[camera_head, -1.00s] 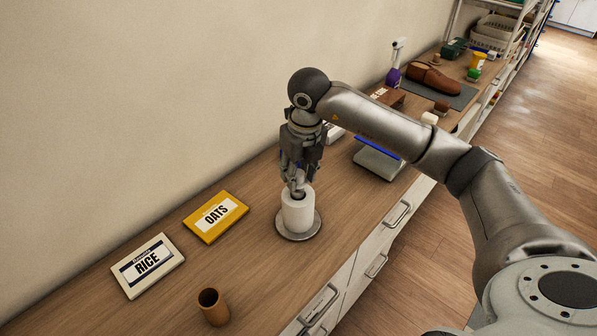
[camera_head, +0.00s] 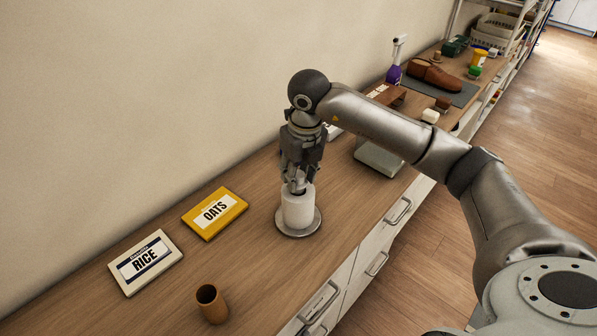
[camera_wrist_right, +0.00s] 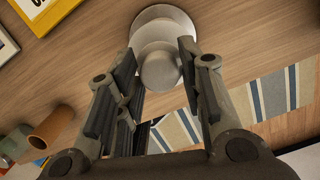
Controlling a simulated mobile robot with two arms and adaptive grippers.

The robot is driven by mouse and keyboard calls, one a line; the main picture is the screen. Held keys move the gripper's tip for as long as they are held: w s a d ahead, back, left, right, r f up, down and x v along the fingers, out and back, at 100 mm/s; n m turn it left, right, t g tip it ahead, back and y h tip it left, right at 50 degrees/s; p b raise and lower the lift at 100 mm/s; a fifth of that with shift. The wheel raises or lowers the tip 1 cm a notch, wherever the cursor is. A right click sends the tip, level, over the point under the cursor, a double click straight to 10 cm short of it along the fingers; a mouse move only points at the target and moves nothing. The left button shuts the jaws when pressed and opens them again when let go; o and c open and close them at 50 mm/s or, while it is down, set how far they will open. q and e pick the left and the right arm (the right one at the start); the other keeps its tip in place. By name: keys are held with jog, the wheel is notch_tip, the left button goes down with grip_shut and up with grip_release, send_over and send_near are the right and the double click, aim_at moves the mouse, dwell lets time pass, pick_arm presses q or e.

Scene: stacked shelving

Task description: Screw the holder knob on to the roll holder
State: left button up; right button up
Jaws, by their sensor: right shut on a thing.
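The white paper roll (camera_head: 298,210) stands upright on the roll holder's round metal base (camera_head: 299,233) on the wooden counter. My right gripper (camera_head: 298,186) points straight down at the top of the roll. In the right wrist view, the fingers of this gripper (camera_wrist_right: 160,68) are on either side of the round grey holder knob (camera_wrist_right: 160,71), shut on it. The knob lies over the roll's top; its thread and contact with the holder's rod are hidden. The white roll (camera_wrist_right: 150,47) and metal base (camera_wrist_right: 157,14) show behind it. My left gripper is not in view.
A yellow OATS box (camera_head: 215,213) and a white RICE box (camera_head: 146,262) lie to the left. A brown cup (camera_head: 211,304) stands near the front. A grey scale-like item (camera_head: 378,158) is right of the roll, partly behind my arm. The wall runs along the back.

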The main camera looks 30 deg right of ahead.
aim_at(303, 184)
jog(key=o, duration=0.8)
jog(key=shift+o, duration=0.2)
notch_tip(303, 184, up, 12)
jog(key=s, duration=0.1)
jog(key=shift+s, duration=0.35)
jog(key=shift+d+f, duration=0.1)
